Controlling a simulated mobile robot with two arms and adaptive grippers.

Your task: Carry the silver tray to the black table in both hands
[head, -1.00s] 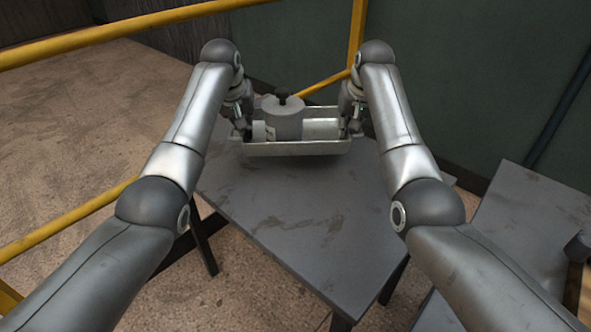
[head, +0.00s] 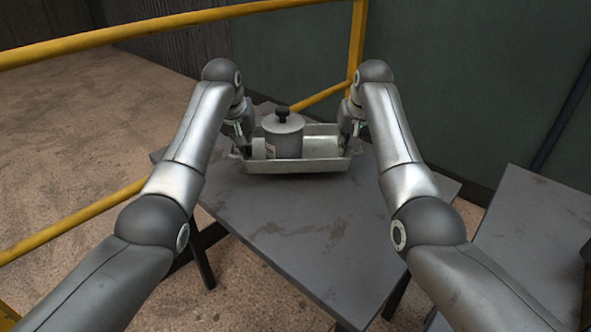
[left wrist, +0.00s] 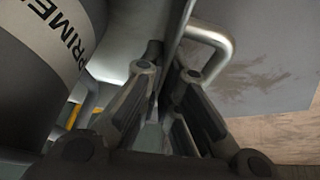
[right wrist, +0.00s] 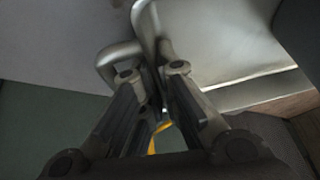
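The silver tray (head: 305,166) is in the head view, over the far part of a dark grey table (head: 310,225). A grey canister (head: 284,142) with a black knob stands upright in its left half. My left gripper (head: 243,150) is at the tray's left end; in the left wrist view its fingers (left wrist: 168,72) close on the tray wall beside a bent handle. My right gripper (head: 347,143) is at the right end; in the right wrist view its fingers (right wrist: 152,70) close on the tray's edge by the other handle. I cannot tell whether the tray touches the table.
A second dark grey table (head: 530,235) stands at the right, with a narrow gap between the two. Yellow railing (head: 120,33) runs behind and at the left. A green wall (head: 470,70) is behind. The near part of the middle table is bare.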

